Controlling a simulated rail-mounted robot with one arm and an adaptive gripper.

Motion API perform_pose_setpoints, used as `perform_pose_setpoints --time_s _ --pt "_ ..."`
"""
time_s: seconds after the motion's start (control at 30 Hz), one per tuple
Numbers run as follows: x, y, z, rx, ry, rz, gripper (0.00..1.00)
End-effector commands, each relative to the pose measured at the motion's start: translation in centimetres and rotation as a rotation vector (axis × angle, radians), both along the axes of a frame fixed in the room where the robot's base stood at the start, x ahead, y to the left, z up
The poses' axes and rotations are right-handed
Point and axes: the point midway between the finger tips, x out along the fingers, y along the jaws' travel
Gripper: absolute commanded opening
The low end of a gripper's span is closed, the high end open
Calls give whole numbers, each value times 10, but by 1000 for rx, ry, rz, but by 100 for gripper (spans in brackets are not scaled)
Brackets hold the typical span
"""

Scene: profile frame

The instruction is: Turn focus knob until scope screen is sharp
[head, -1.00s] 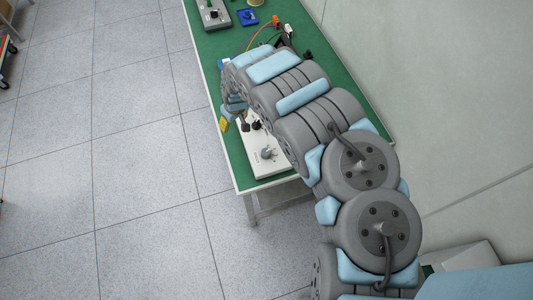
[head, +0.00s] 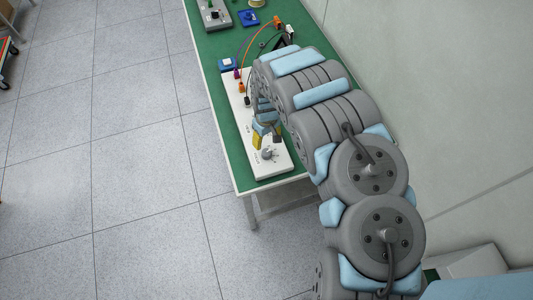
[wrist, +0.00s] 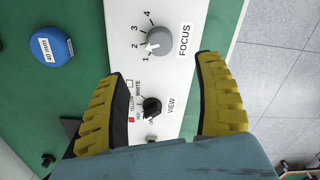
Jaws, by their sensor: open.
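The grey focus knob (wrist: 158,42) sits on the white panel (wrist: 191,22), beside the label FOCUS and a scale of 1 to 4. Its white pointer faces the low end, around 1 to 2. The knob also shows in the head view (head: 267,154), near the panel's front end. My gripper (wrist: 163,66) is open and empty; its yellow ribbed fingers are spread wide on both sides of the panel strip. In the wrist view the knob lies just beyond the fingertips, apart from them. I cannot make out a scope screen in either view.
A black VIEW knob (wrist: 152,108) lies between the fingers in the wrist view. A blue round piece (wrist: 52,45) sits on the green mat (wrist: 85,18). Coloured cables (head: 246,44) run to the panel's far end. Open floor lies left of the table.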

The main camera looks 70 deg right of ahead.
Motion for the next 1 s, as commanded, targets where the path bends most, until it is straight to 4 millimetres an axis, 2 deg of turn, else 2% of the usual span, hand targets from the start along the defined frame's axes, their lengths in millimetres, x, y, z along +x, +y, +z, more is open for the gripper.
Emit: perform_pose_setpoints --time_s 1.0 --pt "1 1 -86 1 -3 2 69"
